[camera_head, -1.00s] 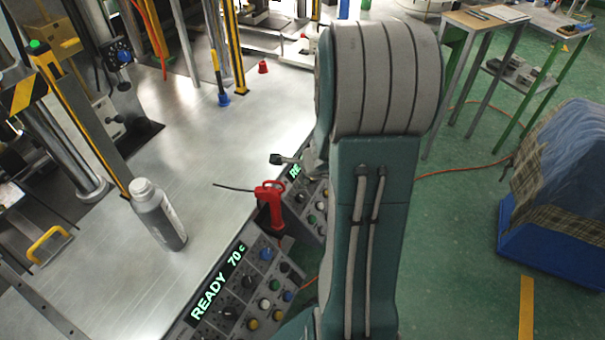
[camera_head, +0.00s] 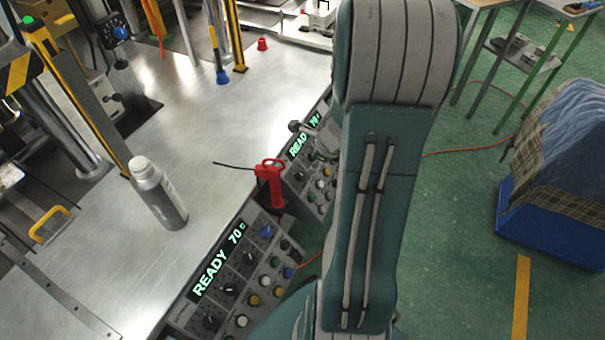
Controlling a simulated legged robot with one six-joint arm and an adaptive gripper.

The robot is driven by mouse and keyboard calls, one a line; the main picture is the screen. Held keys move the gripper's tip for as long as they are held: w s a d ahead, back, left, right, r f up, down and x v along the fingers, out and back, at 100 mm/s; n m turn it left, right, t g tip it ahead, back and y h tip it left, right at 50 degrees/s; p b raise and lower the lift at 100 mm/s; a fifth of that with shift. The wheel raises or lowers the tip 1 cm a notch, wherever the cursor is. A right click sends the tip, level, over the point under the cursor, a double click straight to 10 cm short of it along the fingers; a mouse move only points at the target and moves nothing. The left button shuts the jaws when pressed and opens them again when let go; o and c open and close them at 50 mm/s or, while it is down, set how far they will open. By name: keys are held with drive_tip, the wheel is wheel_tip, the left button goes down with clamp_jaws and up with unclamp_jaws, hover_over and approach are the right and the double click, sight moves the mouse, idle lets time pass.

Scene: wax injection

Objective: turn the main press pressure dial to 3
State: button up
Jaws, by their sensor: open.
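My gripper (camera_head: 305,124) shows small and partly hidden behind my arm. It is open and empty, over the edge of the far control panel (camera_head: 299,176). The near control panel (camera_head: 247,279) has a green READY 70 display, several dark dials with white marks, and coloured buttons. The far panel has a similar display and knobs, partly covered by my arm. A blue round knob (camera_head: 120,33) is on a black unit at the upper left, well away from my gripper. No dial label is readable, so I cannot tell which is the main press pressure dial.
A red hand tool (camera_head: 268,182) stands between the panels, with a thin black rod reaching left. A grey bottle (camera_head: 160,195) stands on the metal table (camera_head: 115,255). Press columns are at left. A blue bin (camera_head: 545,222) with cloth is on the green floor at right.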

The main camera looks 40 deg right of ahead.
sight(302, 175)
drive_tip(key=x, duration=0.9)
drive_tip(key=shift+w+f, duration=0.1)
drive_tip(key=shift+f, duration=0.25)
clamp_jaws()
